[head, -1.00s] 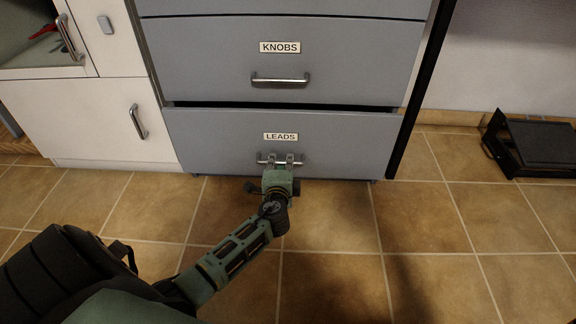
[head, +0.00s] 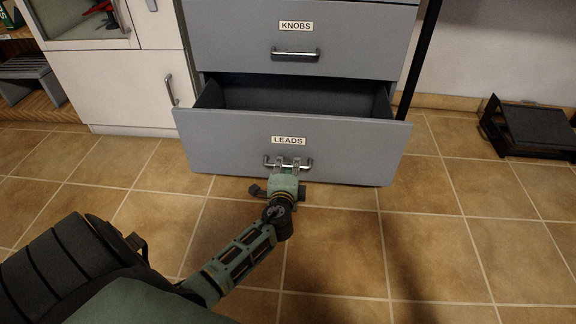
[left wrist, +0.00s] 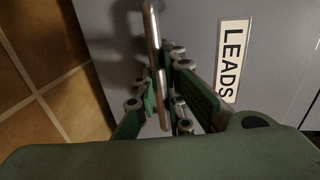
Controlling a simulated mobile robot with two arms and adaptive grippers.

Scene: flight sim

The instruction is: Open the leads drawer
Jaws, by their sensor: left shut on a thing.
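The leads drawer (head: 230,143) is the bottom grey drawer, with a "LEADS" label (head: 288,141). It stands well out from the cabinet, and its dark inside (head: 300,97) shows no contents in the visible part. My left gripper (head: 288,166) is shut on the metal bar handle (head: 268,161) of this drawer. In the left wrist view the handle (left wrist: 153,40) runs between the green fingers (left wrist: 160,95), beside the label (left wrist: 232,60). My right gripper is not in view.
The knobs drawer (head: 350,50) above is shut. A white cabinet (head: 115,92) with a handle stands to the left. A black stand-like object (head: 530,130) lies on the floor at the right. The tiled floor (head: 440,220) in front is clear.

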